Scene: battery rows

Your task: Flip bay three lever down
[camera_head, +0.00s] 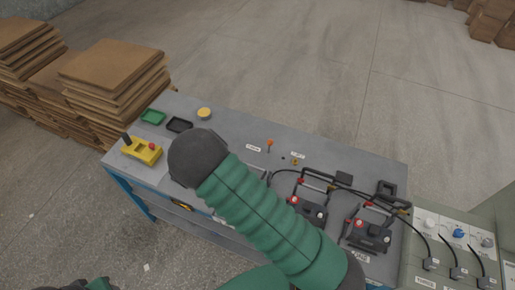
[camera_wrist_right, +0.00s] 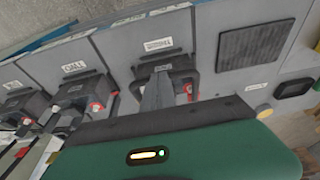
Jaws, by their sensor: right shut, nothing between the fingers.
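My right arm crosses the bench in the head view and hides its own gripper and the bench under it. In the right wrist view my right gripper (camera_wrist_right: 157,92) is shut and empty. Its fingers overlap a black U-shaped handle (camera_wrist_right: 193,80) at a labelled bay; I cannot tell whether they touch. A red knob (camera_wrist_right: 187,88) is beside them. Two more black bay units (camera_wrist_right: 72,96) (camera_wrist_right: 35,107) stand to the left. The head view shows two black units (camera_head: 308,209) (camera_head: 370,235) with raised handles. My left gripper is out of view.
The grey bench (camera_head: 235,130) holds a yellow control box (camera_head: 142,151), a green tray (camera_head: 153,116), a black tray (camera_head: 179,125) and a yellow button (camera_head: 204,113). Black cables run to a grey-green panel (camera_head: 425,250) at right. Cardboard stacks (camera_head: 115,70) stand behind the left end.

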